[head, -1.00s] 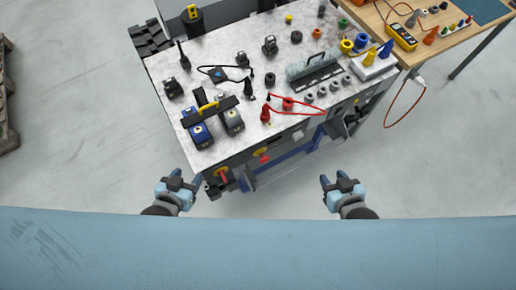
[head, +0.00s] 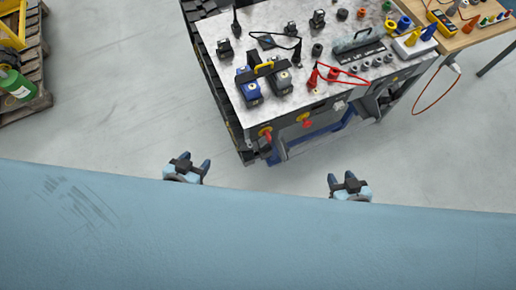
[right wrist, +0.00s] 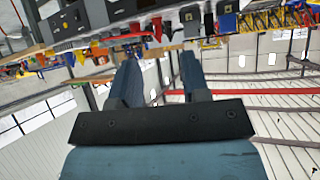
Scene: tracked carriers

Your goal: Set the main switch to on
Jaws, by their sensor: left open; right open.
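The carrier (head: 233,103) with a light speckled top stands ahead of me, right of centre in the head view. Its front face has a red handle on a yellow disc (head: 266,132) at the left corner and a similar red and yellow part (head: 304,118) further right. I cannot tell for sure which is the main switch, or its setting. My left gripper (head: 196,163) is open and empty, below and left of the carrier corner. My right gripper (head: 341,180) is open and empty, below the front face. Its fingers also show apart in the right wrist view (right wrist: 161,75).
The carrier top holds blue and grey blocks (head: 248,86), a red cable (head: 338,78) and several small parts. A wooden table (head: 454,43) stands at the back right. A pallet with a green canister (head: 16,84) is at the far left. The floor between is clear.

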